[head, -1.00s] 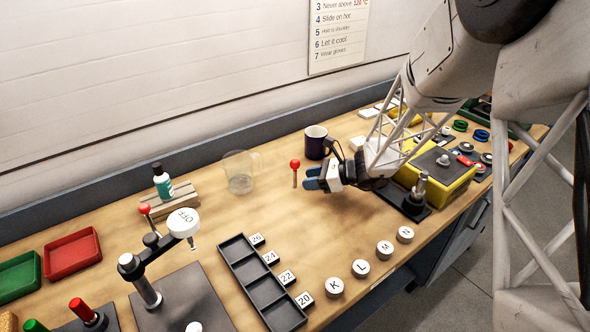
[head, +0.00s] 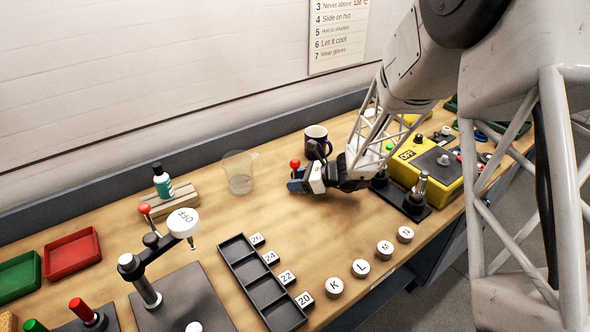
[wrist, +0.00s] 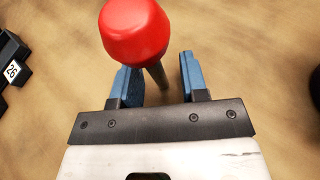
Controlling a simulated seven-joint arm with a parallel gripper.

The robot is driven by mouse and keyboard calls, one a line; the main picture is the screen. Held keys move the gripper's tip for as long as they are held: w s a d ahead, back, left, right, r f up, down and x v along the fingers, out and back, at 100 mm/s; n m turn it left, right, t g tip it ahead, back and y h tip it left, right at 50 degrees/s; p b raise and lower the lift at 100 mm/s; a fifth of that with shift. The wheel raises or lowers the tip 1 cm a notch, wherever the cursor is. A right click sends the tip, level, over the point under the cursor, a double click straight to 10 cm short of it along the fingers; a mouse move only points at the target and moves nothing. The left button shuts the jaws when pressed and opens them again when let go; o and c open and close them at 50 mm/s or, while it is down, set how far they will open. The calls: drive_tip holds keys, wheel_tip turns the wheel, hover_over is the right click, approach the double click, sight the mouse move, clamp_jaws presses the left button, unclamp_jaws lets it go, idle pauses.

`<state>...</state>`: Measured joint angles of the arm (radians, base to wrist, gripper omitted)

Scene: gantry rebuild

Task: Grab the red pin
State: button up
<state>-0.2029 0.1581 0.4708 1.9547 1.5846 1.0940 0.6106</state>
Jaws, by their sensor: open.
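The red pin (head: 295,163) has a round red head on a thin metal shaft and stands on the wooden bench. In the wrist view its red head (wrist: 134,30) is large and close. Its shaft runs down between the two blue fingers of my gripper (wrist: 158,82). The fingers are apart, with a gap on both sides of the shaft. In the head view my gripper (head: 297,182) is low over the bench at the pin, and it hides most of the shaft.
A dark mug (head: 316,140) stands just behind my gripper, and a clear beaker (head: 239,180) stands to the left. A black compartment tray (head: 262,289) and round lettered knobs (head: 361,268) lie nearer the front. A yellow box (head: 436,172) is to the right.

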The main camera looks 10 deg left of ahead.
drive_tip(key=shift+a+f, duration=0.1)
drive_tip(key=shift+a, duration=0.05)
drive_tip(key=shift+c, duration=0.4)
clamp_jaws()
